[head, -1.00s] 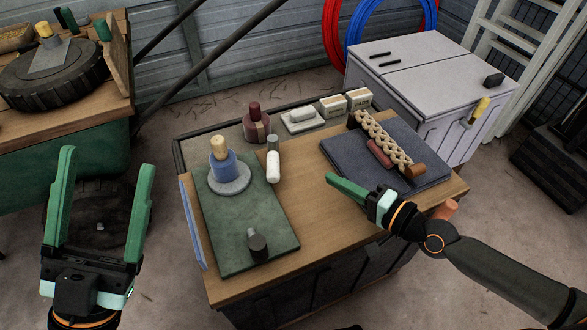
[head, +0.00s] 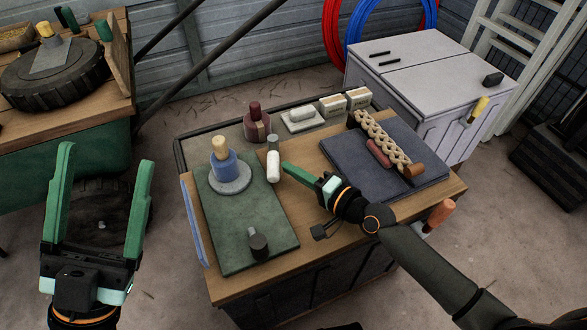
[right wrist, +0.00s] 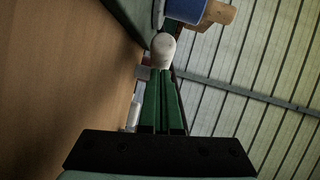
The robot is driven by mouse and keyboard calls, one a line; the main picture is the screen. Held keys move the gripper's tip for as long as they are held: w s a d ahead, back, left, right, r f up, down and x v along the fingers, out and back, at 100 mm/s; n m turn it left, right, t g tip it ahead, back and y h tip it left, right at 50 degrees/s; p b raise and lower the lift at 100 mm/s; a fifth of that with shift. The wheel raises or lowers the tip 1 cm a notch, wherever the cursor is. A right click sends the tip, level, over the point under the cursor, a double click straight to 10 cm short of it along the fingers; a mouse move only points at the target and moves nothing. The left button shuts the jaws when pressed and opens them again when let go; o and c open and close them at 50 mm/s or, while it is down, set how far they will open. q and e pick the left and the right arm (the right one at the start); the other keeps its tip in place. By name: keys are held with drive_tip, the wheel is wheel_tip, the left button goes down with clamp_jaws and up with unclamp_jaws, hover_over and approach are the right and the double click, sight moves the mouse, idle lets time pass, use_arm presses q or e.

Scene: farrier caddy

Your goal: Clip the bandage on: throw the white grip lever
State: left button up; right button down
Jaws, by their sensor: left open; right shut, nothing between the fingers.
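The white grip lever (head: 273,166) stands upright beside the right edge of the green mat (head: 265,215), with a grey metal upper part. In the right wrist view its white rounded end (right wrist: 164,48) shows just beyond my fingertips. A blue roll (head: 224,168) with a wooden knob stands on a grey disc on the mat, left of the lever; I cannot tell if it is the bandage. My right gripper (head: 286,166) is shut and empty, its tips just right of the lever; whether they touch it is unclear. My left gripper (head: 107,154) is open and empty, left of the bench.
A dark small cylinder (head: 258,245) stands on the mat's front part. A dark blue pad (head: 345,163) with a braided rope (head: 382,140) lies at the right. A dark red knobbed item (head: 257,124) and several boxes stand behind. Bare wood lies between mat and pad.

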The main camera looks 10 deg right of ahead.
sight(274, 176)
drive_tip(key=shift+s+a+r+p, duration=0.1)
drive_tip(key=shift+a+r+p, duration=0.1)
drive_tip(key=shift+a+p, duration=0.4)
drive_tip(key=shift+s+a+r+p, duration=0.1)
drive_tip(key=shift+a+r+p, duration=0.05)
drive_tip(key=shift+a+p, duration=0.45)
drive_tip(key=shift+w+a+f, duration=0.1)
drive_tip(key=shift+a+f, duration=0.1)
drive_tip(key=shift+a, duration=0.75)
use_arm(q)
drive_tip(key=w+n+y, duration=0.1)
drive_tip(key=w+f+n+y, duration=0.1)
drive_tip(key=w+y, duration=0.1)
drive_tip(key=y, duration=0.1)
drive_tip(key=shift+a+f+n, duration=0.2)
drive_tip(key=shift+f+n, duration=0.2)
use_arm(e)
drive_tip(key=shift+a, duration=0.15)
